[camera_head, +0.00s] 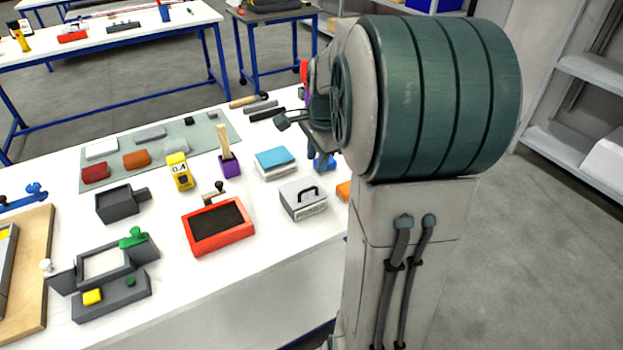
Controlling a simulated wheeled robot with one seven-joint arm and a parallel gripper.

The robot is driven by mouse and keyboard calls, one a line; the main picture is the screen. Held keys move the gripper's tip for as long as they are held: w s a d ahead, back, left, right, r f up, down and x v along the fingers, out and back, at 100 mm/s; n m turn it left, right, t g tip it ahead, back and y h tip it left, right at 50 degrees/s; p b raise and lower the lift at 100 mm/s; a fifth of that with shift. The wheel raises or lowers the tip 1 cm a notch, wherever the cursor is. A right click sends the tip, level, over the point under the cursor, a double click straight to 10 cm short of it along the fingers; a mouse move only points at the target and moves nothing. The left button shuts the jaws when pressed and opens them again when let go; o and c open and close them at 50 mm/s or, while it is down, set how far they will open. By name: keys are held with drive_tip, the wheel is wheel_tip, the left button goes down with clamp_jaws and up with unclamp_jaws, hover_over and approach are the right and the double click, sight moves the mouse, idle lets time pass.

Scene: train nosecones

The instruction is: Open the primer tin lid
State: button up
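The primer tin (311,212) is a light grey box with small lettering on its front. It stands on the white table near its right front edge. Its grey lid (294,192) with a dark arched handle (307,192) sits on top and looks closed. My large green and grey arm stands to the right of the tin. A small dark part at the arm's far end, which looks like my gripper (286,121), is above the table behind the tin and apart from it. Most of that end is hidden behind my arm, so its fingers cannot be made out.
A blue-topped stack (274,162) stands just behind the tin. A red tray (217,227) with a dark inside lies to its left. A small orange thing (343,190) shows at its right, partly hidden by my arm. A purple brush holder (230,167) stands further back left.

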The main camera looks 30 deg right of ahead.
sight(312, 188)
drive_tip(key=f, duration=0.3)
drive_tip(key=w+f, duration=0.1)
drive_tip(key=f, duration=0.5)
drive_tip(key=shift+w, duration=0.35)
clamp_jaws()
